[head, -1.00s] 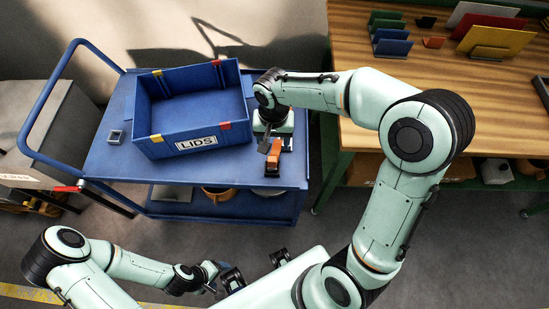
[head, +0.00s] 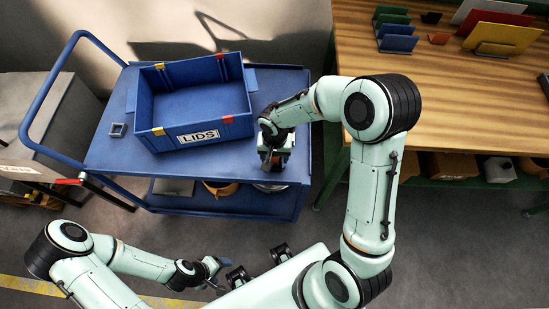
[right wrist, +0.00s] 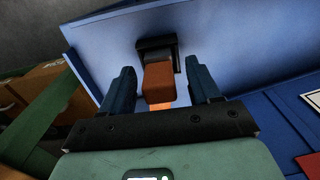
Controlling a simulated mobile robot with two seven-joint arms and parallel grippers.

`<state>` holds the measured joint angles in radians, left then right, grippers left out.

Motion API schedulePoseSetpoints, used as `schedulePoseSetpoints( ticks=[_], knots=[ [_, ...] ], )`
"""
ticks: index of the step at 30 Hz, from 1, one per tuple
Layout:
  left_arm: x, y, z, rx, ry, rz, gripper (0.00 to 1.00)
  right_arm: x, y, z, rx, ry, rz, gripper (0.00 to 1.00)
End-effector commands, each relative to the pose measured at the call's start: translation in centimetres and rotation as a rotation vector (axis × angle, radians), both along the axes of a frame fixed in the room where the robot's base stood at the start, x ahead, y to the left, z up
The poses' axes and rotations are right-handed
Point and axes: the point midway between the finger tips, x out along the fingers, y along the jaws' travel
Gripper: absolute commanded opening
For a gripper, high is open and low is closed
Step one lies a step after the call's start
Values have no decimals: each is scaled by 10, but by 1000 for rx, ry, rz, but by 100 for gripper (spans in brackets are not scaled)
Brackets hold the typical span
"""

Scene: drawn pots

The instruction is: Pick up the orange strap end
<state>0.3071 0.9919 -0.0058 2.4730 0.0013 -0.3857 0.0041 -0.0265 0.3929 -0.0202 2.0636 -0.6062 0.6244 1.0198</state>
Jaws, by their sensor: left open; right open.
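The orange strap end (right wrist: 159,80) shows in the right wrist view as a short orange-brown block, with a black holder (right wrist: 157,47) just beyond it. My right gripper (right wrist: 159,72) is open, with one dark blue finger on each side of the strap end and gaps visible on both sides. My left gripper (head: 221,277) is open and empty at the lower middle, away from the cart.
A blue bin labelled LIDS (head: 164,143) stands on the cart, left of my right gripper. A small grey square frame (head: 117,130) lies at the cart's left. A wooden workbench (head: 440,85) with coloured holders is at the right. The cart has a raised handle (head: 52,88) at left.

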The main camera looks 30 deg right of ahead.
Motion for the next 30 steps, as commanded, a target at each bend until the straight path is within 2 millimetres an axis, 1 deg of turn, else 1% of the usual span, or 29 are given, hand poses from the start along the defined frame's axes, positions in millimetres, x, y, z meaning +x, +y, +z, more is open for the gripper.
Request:
schedulePoseSetpoints(
  ticks=[6,8,9,12,20,23,26,29,30],
  knots=[
    [0,0,0,0,0,0,72,0,0,-1,0,0,0,62],
    [0,0,0,0,0,0,72,0,0,-1,0,0,0,42],
    [0,0,0,0,0,0,72,0,0,-1,0,0,0,29],
    [0,0,0,0,0,0,72,0,0,-1,-1,-1,0,1],
    [0,0,0,0,0,0,72,0,0,0,0,-1,0,1],
    [0,0,0,0,0,0,72,1,0,4,0,-2,0,1],
    [1,0,2,0,-1,0,72,1,0,12,-1,-3,0,1],
    [2,0,3,0,-2,0,72,2,0,27,0,-6,1,1],
    [2,0,4,0,-2,0,72,2,1,35,1,-8,1,1]
  ],
)
